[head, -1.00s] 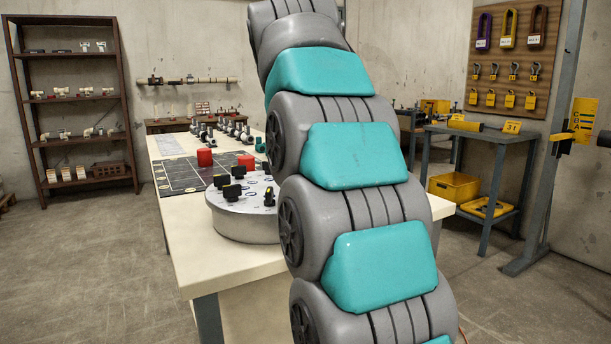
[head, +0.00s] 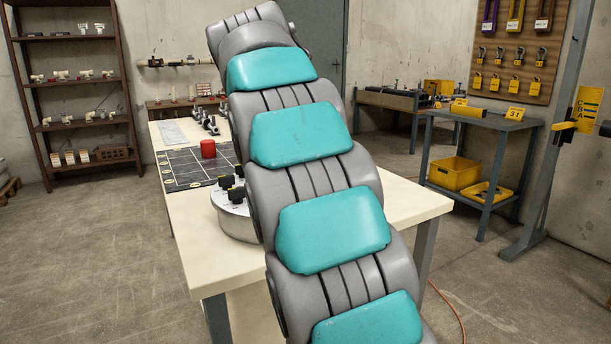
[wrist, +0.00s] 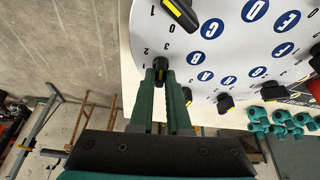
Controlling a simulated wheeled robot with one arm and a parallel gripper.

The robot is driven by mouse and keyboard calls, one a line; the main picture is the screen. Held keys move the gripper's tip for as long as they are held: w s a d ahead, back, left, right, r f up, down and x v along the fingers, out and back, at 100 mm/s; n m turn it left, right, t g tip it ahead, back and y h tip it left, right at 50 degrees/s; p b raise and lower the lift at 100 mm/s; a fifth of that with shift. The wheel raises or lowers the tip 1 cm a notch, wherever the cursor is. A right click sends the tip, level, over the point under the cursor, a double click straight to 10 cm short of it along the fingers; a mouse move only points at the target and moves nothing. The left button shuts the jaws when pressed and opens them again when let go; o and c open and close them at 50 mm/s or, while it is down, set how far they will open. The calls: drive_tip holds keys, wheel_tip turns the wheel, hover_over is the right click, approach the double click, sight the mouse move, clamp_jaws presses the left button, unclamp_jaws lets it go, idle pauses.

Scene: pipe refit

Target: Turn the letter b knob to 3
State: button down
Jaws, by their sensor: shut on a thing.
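The round grey panel (head: 236,224) stands on the table in the head view, with black knobs, partly hidden by my arm. In the wrist view its white face (wrist: 230,40) carries blue letter badges and black knobs with yellow marks. My gripper (wrist: 161,78) is shut on a black knob (wrist: 160,63) at the panel's edge, with small digits printed around it. My gripper is hidden in the head view.
Another knob (wrist: 187,95) sits close to the right finger, and a further knob (wrist: 225,102) is beyond it. A red cylinder (head: 208,149) stands on the dark grid mat (head: 185,168) behind the panel. The table's front (head: 235,275) is clear.

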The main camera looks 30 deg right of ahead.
idle(0.4)
drive_tip(key=c, duration=0.9)
unclamp_jaws()
drive_tip(key=shift+r, duration=0.1)
